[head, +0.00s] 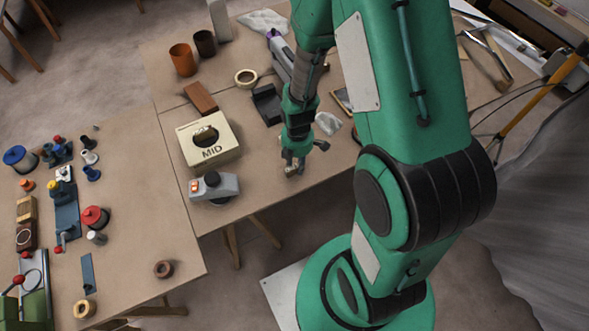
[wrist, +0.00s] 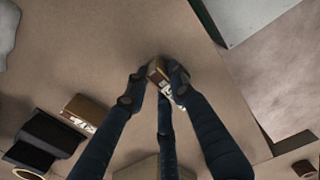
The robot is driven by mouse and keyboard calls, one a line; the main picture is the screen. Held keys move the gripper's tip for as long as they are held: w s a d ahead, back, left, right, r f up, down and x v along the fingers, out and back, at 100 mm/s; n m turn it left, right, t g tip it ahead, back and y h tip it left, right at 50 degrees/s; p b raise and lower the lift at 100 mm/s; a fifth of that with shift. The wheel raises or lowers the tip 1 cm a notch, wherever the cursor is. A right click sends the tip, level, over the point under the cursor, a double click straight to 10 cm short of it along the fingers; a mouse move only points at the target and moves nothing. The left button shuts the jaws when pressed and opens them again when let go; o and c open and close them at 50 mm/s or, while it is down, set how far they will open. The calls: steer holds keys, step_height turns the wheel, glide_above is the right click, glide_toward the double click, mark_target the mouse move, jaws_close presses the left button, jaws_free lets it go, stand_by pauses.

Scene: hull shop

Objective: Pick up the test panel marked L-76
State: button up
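My gripper (head: 292,170) is low over the front part of the table. In the wrist view its dark fingers (wrist: 160,80) close in from both sides on a small brown block (wrist: 157,72) with a white label. The fingertips appear to touch its sides. The label is partly covered and I cannot read it. A second brown block (wrist: 85,110) with a white lettered label lies apart from the fingers, beside a black holder (wrist: 48,134). I cannot read its marking surely either. My arm hides this second block in the head view.
A cream box marked MID (head: 209,154) and a grey device (head: 214,188) stand left of my gripper. A black holder (head: 267,104), a tape roll (head: 246,78) and a crumpled cloth (head: 328,123) lie around it. The table's front edge is close.

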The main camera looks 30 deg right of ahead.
steer(key=shift+r, duration=0.1)
stand_by(0.3)
steer(key=shift+r+p, duration=0.35)
steer(key=shift+r, duration=0.55)
steer(key=shift+s+r+p, duration=0.25)
steer(key=shift+r+p, duration=0.1)
steer(key=shift+r, duration=0.65)
steer(key=s+a+r+p, duration=0.1)
steer(key=s+a+p, duration=0.1)
steer(key=s, duration=1.3)
steer(key=shift+s, duration=0.2)
